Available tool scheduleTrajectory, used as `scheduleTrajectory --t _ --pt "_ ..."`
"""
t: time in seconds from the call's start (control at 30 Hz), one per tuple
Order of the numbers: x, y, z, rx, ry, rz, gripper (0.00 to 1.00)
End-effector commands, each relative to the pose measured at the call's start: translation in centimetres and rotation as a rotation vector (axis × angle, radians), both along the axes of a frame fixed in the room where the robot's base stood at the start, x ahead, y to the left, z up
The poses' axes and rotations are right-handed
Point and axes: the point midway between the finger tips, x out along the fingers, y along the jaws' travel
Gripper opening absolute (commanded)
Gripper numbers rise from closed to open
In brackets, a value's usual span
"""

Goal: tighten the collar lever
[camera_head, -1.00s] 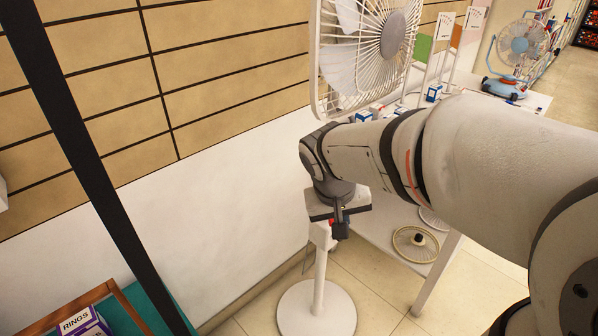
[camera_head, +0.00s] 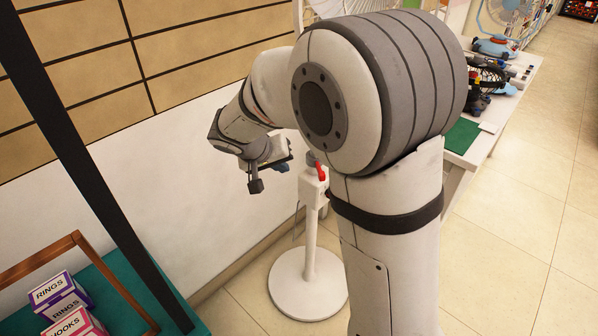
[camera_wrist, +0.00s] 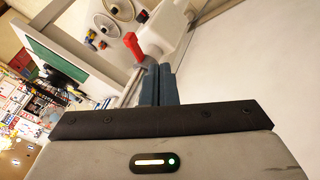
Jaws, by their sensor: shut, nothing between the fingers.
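The red collar lever (camera_head: 321,171) sticks out from the white collar (camera_head: 311,187) near the top of the fan stand's pole (camera_head: 310,240). In the wrist view the lever (camera_wrist: 133,46) shows just beyond my fingertips, a little to their left, against the white collar (camera_wrist: 165,30). My gripper (camera_head: 284,165) is shut and empty, just left of the collar in the head view. Its two blue-grey fingers also show in the wrist view (camera_wrist: 158,72), side by side. They look apart from the lever. My arm hides most of the fan head (camera_head: 345,8).
The stand's round white base (camera_head: 307,284) rests on the tiled floor near the white wall. A white table (camera_head: 478,146) with fan parts and a green mat (camera_head: 461,135) is at right. A teal-topped shelf with boxes (camera_head: 62,292) and a dark post (camera_head: 75,165) are at left.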

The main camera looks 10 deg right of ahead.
Motion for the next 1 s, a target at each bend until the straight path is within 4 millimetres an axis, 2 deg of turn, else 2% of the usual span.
scheduleTrajectory --t 0.5,0.6,0.73,1.0 --pt "3.7 -4.7 -8.2 0.0 0.006 -0.005 0.0" --pt "3.6 -6.5 -7.6 0.0 0.002 -0.006 0.0" --pt "3.7 -7.9 -7.6 0.001 0.001 -0.004 0.0" --pt "3.7 -8.5 -7.6 0.001 0.001 -0.002 0.0"
